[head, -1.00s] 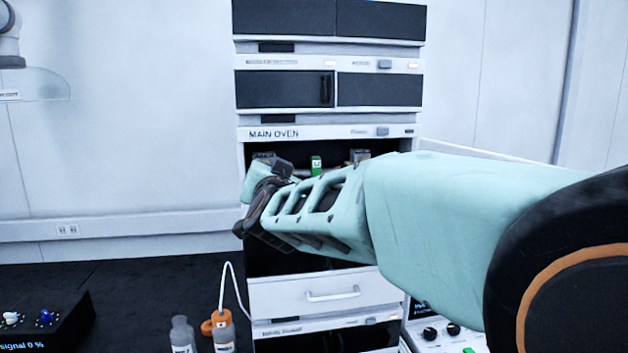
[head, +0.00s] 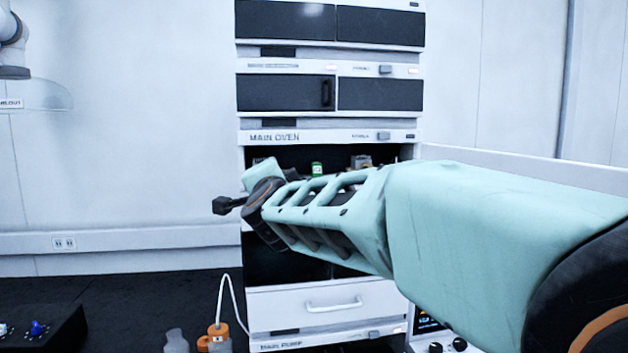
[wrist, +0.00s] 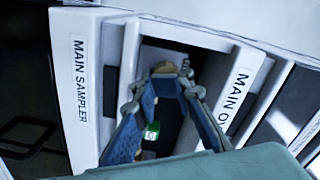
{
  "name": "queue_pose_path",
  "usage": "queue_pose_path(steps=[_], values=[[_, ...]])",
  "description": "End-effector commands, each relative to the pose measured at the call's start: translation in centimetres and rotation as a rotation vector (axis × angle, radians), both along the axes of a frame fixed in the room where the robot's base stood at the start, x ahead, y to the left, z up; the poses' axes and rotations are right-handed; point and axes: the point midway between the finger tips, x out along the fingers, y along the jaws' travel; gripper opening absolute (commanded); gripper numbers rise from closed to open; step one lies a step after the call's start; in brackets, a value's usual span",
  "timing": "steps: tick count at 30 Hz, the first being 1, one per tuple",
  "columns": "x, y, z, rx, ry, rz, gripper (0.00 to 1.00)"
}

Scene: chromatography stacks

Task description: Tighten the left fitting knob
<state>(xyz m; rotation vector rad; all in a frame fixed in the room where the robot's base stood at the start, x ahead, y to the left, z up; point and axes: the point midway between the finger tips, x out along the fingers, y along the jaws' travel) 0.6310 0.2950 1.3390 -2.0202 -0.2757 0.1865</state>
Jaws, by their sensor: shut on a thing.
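My gripper (wrist: 167,85) shows in the wrist view with its two blue fingers closing in on a tan, rounded fitting knob (wrist: 164,67). This is the left one, at the MAIN OVEN's left side. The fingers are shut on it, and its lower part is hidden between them. In the head view the fingertips and left knob are hidden behind my mint-coloured wrist. A small green-labelled block (head: 317,169) stands in the oven bay; it also shows between the fingers in the wrist view (wrist: 152,131). A grey and tan fitting (head: 361,162) is at the bay's right.
The oven (head: 275,137) sits in a tall instrument stack, above a white drawer (head: 330,302). The MAIN SAMPLER panel (wrist: 80,80) shows in the wrist view. A bottle with an orange cap (head: 216,336) and white tube stands at the stack's lower left.

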Motion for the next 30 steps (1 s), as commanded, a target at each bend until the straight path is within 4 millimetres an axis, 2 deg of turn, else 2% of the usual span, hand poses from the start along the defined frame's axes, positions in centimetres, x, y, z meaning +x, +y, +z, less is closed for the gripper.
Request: queue_pose_path(steps=[1, 14, 15, 20, 30], values=[[-0.44, 0.59, 1.54, 0.014, -0.022, 0.011, 0.0], [-0.46, 0.57, 1.67, 0.022, -0.021, 0.011, 0.0], [-0.46, 0.57, 1.67, 0.022, -0.021, 0.011, 0.12], [-0.38, 0.49, 1.54, 0.021, -0.019, 0.008, 0.3], [-0.34, 0.21, 1.01, 0.02, -0.011, 0.004, 0.3]])
